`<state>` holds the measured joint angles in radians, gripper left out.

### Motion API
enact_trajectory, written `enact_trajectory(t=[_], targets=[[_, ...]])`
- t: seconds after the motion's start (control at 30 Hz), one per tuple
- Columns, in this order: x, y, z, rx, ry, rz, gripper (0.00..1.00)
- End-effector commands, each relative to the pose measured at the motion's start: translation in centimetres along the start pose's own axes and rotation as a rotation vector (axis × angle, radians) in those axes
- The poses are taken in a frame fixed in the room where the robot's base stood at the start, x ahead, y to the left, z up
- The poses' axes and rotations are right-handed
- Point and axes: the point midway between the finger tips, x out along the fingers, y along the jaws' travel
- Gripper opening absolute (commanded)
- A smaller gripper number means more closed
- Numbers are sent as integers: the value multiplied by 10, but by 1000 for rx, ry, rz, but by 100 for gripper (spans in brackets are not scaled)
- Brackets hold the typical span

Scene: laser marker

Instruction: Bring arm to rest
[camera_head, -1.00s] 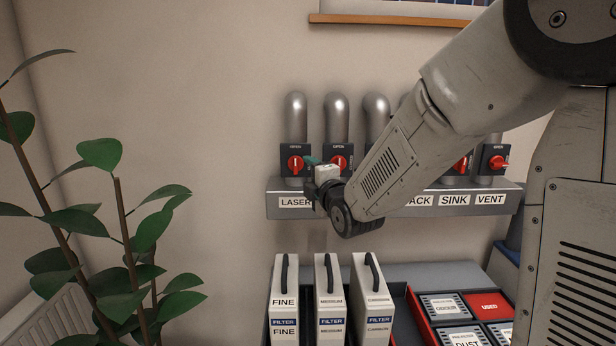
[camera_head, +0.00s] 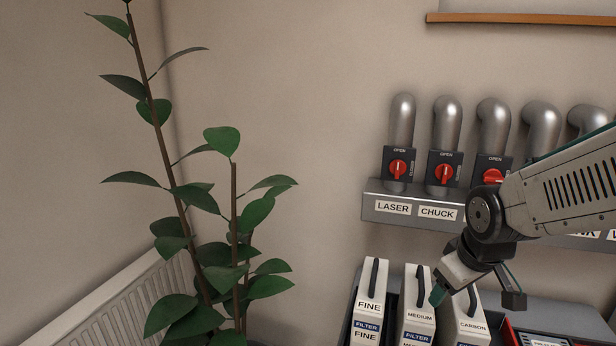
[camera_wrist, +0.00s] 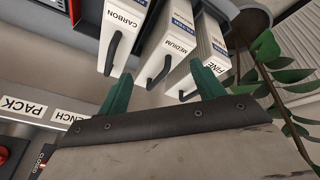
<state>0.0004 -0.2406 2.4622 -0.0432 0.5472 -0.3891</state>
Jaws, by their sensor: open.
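My arm (camera_head: 565,190) reaches in from the right in the head view, bent down at the wrist. My gripper (camera_wrist: 162,88) is open and empty in the wrist view, with its two green fingers apart. In the head view my gripper (camera_head: 440,292) points down in front of the filter boxes. It covers part of the medium filter (camera_head: 417,275) and the carbon filter (camera_head: 468,325). The fine filter (camera_head: 367,305) stands clear to the left. I cannot tell whether the fingers touch a box.
A grey shelf (camera_head: 375,210) with labels, red-knobbed valves (camera_head: 398,169) and metal pipes (camera_head: 447,125) runs along the wall behind my arm. A leafy plant (camera_head: 235,205) and a radiator (camera_head: 110,300) stand at left. The wall between plant and valves is bare.

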Motion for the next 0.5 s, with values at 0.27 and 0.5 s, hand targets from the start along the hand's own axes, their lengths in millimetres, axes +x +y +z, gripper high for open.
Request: enact_trajectory(t=[0.27,0.5], targets=[[-99,-55,121,399,-335,-89,67],[-132,-66,142,424,-276,-79,67]])
